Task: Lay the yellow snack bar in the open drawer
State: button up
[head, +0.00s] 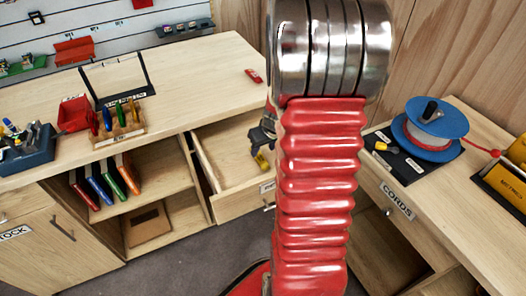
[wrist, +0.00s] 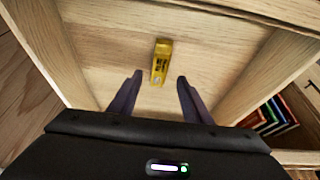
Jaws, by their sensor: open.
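The drawer (head: 216,143) is pulled out under the wooden worktop, and its pale wooden floor (wrist: 105,55) fills much of the wrist view. The yellow snack bar (wrist: 161,62) is inside it, seemingly flat on the floor, with dark print on its face. In the head view the bar (head: 262,161) shows partly beside my red arm. My gripper (wrist: 158,84) is open. Its two dark fingers are spread wide, and the bar's near end lies about midway between the tips, clear of both. In the head view the gripper (head: 264,139) is mostly hidden behind my arm.
Drawer walls stand close around my gripper. A shelf with several coloured books (head: 102,183) is left of the drawer. The worktop holds a carabiner rack (head: 119,125), a red bin (head: 73,113) and a small red item (head: 254,76). A blue cord spool (head: 430,128) stands at right.

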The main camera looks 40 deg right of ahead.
jog(key=shift+v, duration=2.8)
jog(key=a+r+n, duration=0.1)
jog(key=a+r, duration=0.4)
jog(key=a, duration=0.3)
jog(key=a+r+n, duration=0.1)
jog(key=a+r, duration=0.4)
jog(key=a, duration=0.3)
jog(key=s+a+r, duration=0.3)
jog(key=s+a, duration=0.2)
jog(key=a, duration=0.2)
jog(key=s+a+r+n+t+y, duration=0.1)
jog(key=s+a+r, duration=0.2)
jog(key=s+a, duration=0.3)
jog(key=shift+s+a+r, duration=0.2)
jog(key=shift+a+r, duration=0.05)
jog(key=shift+a, duration=0.25)
